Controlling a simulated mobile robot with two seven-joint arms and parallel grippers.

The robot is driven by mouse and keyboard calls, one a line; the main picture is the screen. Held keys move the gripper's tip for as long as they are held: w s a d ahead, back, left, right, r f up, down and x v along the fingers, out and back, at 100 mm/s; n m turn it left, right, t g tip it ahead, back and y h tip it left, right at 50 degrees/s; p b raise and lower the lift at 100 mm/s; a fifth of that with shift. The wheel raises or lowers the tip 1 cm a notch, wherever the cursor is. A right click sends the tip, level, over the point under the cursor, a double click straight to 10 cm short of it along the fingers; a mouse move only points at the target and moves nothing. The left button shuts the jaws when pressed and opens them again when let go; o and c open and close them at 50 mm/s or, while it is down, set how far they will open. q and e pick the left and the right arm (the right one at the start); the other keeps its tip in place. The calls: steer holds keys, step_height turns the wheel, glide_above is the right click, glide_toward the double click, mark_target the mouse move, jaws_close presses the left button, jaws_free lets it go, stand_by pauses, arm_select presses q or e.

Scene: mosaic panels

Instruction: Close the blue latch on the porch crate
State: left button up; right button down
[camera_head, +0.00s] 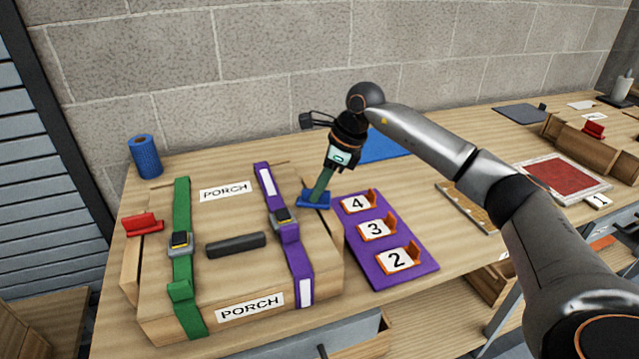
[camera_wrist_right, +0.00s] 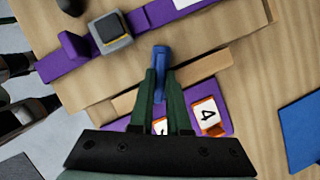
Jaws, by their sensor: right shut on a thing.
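The porch crate (camera_head: 245,277) is a wooden box with two PORCH labels, standing on the bench at the left. The blue latch (camera_head: 313,198) is at its right side, near the back corner. In the right wrist view the blue latch (camera_wrist_right: 161,56) sticks up between the green fingertips, beside the crate's wooden edge. My right gripper (camera_head: 321,190) comes down on it from above and is shut on it; it also shows in the right wrist view (camera_wrist_right: 160,78). The fingers hide part of the latch. My left gripper is not in view.
The crate carries a green strap (camera_head: 182,215), a purple strap (camera_head: 290,234), a black handle (camera_head: 236,244) and a red latch (camera_head: 143,223). A purple panel (camera_head: 408,240) with numbered tiles lies right of it. A blue roll (camera_head: 146,156) stands behind left. A wall closes off the back.

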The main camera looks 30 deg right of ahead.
steer(key=n, duration=0.2)
steer(key=n+g, duration=0.1)
steer(key=n, duration=0.1)
steer(key=n+g+y+p, duration=0.1)
steer(key=shift+s+a+n, duration=0.15)
steer(key=shift+s+n, duration=0.1)
steer(key=shift+n, duration=0.15)
stand_by(0.4)
steer(key=c, duration=0.9)
jaws_free()
steer(key=v, duration=1.2)
steer(key=shift+r+b, duration=0.25)
steer(key=shift+b, duration=0.15)
